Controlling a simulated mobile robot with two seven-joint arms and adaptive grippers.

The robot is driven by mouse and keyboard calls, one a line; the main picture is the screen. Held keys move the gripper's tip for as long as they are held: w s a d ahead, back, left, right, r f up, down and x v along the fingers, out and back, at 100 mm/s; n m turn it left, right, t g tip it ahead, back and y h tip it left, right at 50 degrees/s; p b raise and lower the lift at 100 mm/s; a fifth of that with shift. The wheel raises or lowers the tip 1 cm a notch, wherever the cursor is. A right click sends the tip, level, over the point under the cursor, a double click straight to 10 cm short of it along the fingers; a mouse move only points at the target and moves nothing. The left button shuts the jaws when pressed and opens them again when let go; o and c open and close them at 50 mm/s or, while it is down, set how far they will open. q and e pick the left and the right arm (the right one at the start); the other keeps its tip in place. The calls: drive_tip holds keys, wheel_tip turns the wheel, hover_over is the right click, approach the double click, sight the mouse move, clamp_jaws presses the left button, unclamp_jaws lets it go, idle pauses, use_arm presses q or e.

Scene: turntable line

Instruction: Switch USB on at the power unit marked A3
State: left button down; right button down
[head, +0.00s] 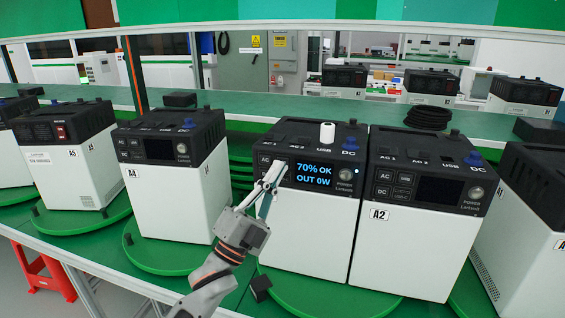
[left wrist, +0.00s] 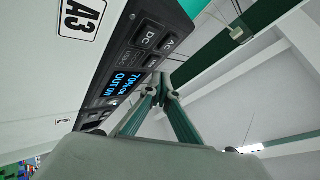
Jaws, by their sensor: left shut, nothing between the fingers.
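The power unit marked A3 (head: 305,228) stands on a green turntable, a white box with a black top panel. Its screen (head: 313,175) is lit blue and reads 70% OK, OUT 0W. My right gripper is not in view.
Unit A2 (head: 408,240) stands close on the right with a dark screen. Unit A4 (head: 167,195) stands left across a gap, also dark. A white cylinder (head: 327,133) and blue knob (head: 350,143) are on top of A3. A black coil (head: 428,117) lies behind.

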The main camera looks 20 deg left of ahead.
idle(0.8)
use_arm(q)
drive_tip(key=shift+w, duration=0.45)
drive_tip(key=shift+w, duration=0.3)
idle(0.6)
drive_tip(key=shift+s, duration=0.8)
drive_tip(key=s+p, duration=0.1)
drive_tip(key=s, duration=0.4)
drive_tip(key=shift+a, duration=0.1)
idle(0.4)
